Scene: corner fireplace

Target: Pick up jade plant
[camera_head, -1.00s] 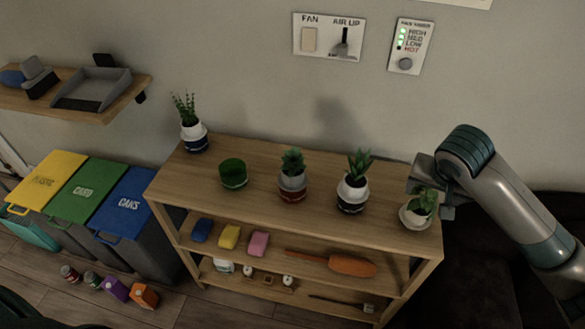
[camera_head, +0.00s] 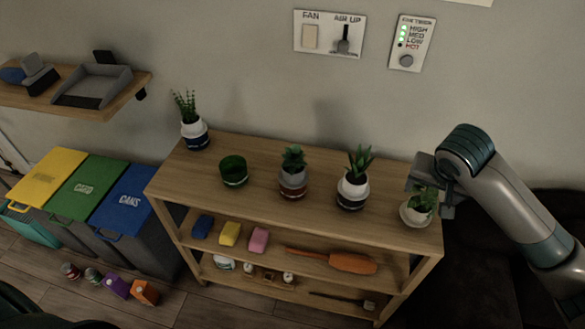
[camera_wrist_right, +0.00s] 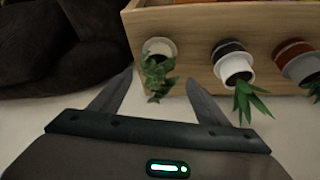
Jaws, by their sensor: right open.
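The plant that looks like the jade plant (camera_head: 424,199) has small rounded green leaves. It stands upright in a white pot at the right end of the wooden shelf's top (camera_head: 262,172). My right gripper (camera_head: 432,197) is open at this plant, coming from the right and partly hiding its back. In the right wrist view the leaves (camera_wrist_right: 157,76) show between the two spread fingers (camera_wrist_right: 160,80), apart from both as far as I can see. The white pot (camera_wrist_right: 160,47) is beyond the fingertips. My left gripper is not in view.
A spiky plant in a white and dark pot (camera_head: 352,193) is the nearest neighbour on the left. Further left are a succulent in a grey and red pot (camera_head: 292,186), a green pot (camera_head: 233,172) and a tall plant (camera_head: 194,131). The wall is behind.

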